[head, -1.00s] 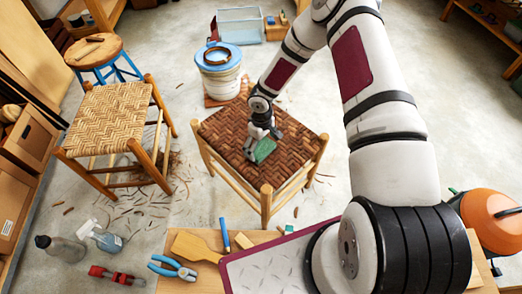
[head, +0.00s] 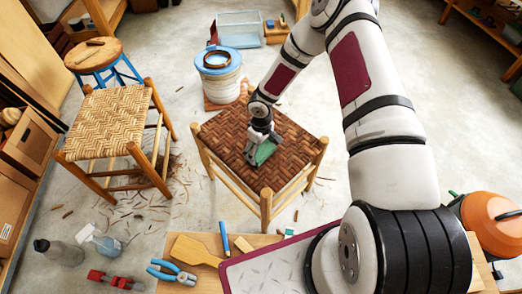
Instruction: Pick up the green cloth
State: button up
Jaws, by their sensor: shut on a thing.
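The green cloth (head: 264,153) is a small green patch over the dark brown woven seat (head: 288,143) of a wooden stool in the middle of the head view. My gripper (head: 258,150) points down over the seat and is shut on the cloth. The cloth hangs at and below the fingertips, and part of it is hidden behind them. I cannot tell whether its lower edge touches the seat.
A pale woven chair (head: 108,112) stands to the left, with bark scraps on the floor around it. A white bucket with a blue rim (head: 219,75) stands behind the seat. A bench (head: 185,240) with pliers (head: 172,271) is in front.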

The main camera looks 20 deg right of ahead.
aim_at(261, 150)
jog(key=shift+r, duration=0.5)
notch_tip(261, 150, up, 2)
jog(key=shift+r+p, duration=0.25)
jog(key=shift+p, duration=0.2)
jog(key=s+a, duration=0.2)
jog(key=s, duration=0.1)
jog(key=s+a, duration=0.2)
jog(key=s, duration=0.2)
jog(key=s+a, duration=0.2)
jog(key=s, duration=0.2)
jog(key=shift+a+r, duration=0.1)
jog(key=shift+r, duration=0.2)
jog(key=shift+s+a+r, duration=0.1)
jog(key=shift+s+a, duration=0.3)
jog(key=shift+s, duration=0.35)
jog(key=shift+s+a+r, duration=0.1)
jog(key=shift+s+a, duration=0.3)
jog(key=shift+s, duration=0.35)
